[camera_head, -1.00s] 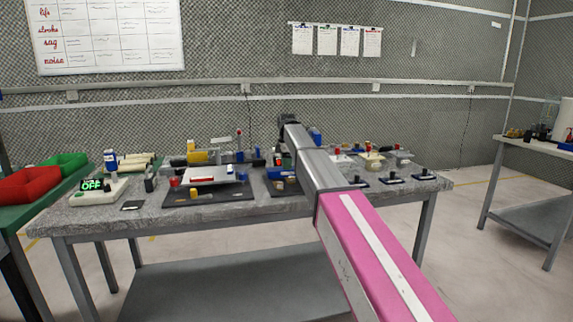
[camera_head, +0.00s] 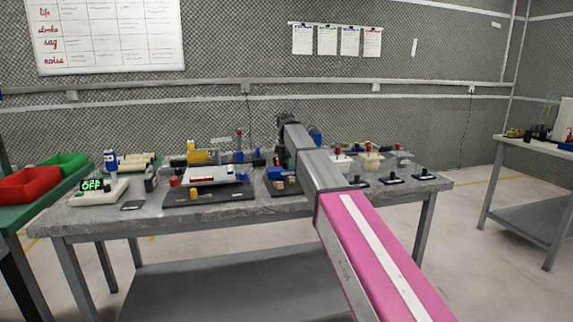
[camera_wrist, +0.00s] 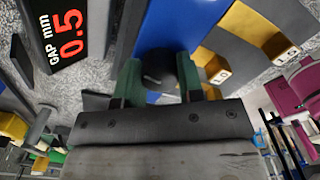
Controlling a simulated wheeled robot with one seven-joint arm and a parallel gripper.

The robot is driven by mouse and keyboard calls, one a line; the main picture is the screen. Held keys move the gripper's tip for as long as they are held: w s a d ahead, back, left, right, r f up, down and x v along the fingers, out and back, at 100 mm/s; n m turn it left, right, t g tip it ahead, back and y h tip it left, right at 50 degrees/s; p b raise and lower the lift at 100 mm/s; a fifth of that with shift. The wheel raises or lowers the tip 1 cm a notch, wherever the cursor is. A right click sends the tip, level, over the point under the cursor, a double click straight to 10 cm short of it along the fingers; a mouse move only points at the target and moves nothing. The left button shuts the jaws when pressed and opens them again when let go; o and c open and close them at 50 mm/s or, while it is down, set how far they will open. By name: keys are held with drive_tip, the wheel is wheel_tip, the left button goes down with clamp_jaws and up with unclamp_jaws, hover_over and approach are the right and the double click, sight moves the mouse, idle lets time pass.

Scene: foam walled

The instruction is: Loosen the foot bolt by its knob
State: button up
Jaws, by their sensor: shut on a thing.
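My gripper (camera_wrist: 172,88) has two green fingers and shows in the wrist view. It is shut on a dark round knob (camera_wrist: 158,66), which sits between the fingertips. A blue surface (camera_wrist: 188,22) lies behind the knob. The bolt under the knob is hidden. In the head view my arm reaches over the middle of the bench, and its own links hide the fingers and the knob.
A display (camera_wrist: 62,42) reading "GAP mm 0.5" is at upper left in the wrist view. Yellow blocks (camera_wrist: 262,30) lie to the right. The grey bench (camera_head: 90,217) carries several fixtures, with another display (camera_head: 91,186) reading OFF at its left.

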idle(0.4)
drive_tip(key=o, duration=0.9)
drive_tip(key=shift+r, duration=0.15)
wheel_tip(320, 180, up, 9)
drive_tip(key=shift+r, duration=0.8)
